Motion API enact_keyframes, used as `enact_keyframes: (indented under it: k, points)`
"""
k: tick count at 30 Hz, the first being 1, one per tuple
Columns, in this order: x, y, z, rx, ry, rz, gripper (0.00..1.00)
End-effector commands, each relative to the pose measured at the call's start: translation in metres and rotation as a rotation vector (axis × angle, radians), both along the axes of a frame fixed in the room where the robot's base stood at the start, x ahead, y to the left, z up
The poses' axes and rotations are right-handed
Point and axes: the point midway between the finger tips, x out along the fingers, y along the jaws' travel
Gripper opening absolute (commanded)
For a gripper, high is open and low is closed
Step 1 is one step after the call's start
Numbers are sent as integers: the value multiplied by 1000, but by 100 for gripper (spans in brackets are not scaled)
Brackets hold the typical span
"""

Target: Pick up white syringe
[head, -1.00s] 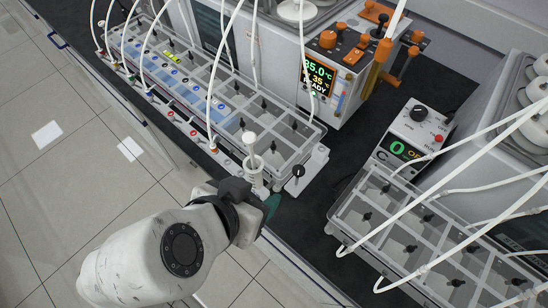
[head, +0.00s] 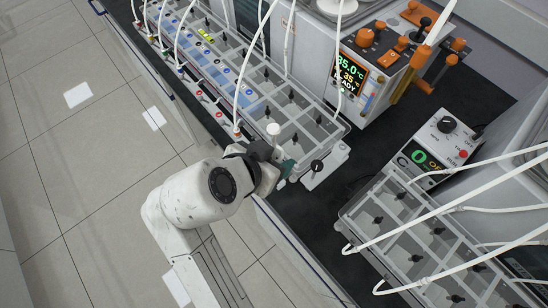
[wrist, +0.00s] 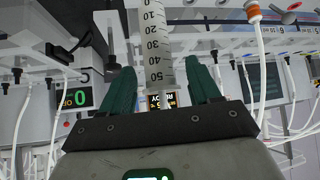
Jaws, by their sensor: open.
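The white syringe (head: 273,131) stands upright at the front edge of the left reactor rack, near its right end. In the head view its plunger top shows, and my gripper hides much of the barrel. In the wrist view the syringe barrel (wrist: 157,45), with black graduation marks, runs down between the two green fingers. My gripper (head: 284,164) is at the syringe, and it also shows in the wrist view (wrist: 158,70). The fingers are open, with gaps visible on both sides of the barrel.
The left reactor rack (head: 318,147) of clear compartments stands just behind the syringe, with white tubes above it. A heater unit with a display (head: 350,75) stands behind. A second rack (head: 352,222) is at right. Dark bench top shows between the racks.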

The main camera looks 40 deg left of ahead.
Motion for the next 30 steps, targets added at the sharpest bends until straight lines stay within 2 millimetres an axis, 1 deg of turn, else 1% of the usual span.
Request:
enact_keyframes:
  k: [4,11,24,30]
  points:
    - [8,1,-9,-1,0,0,62]
    - [8,2,-10,1,0,1,62]
    - [8,2,-9,1,0,1,20]
    - [8,2,-9,1,-1,1,19]
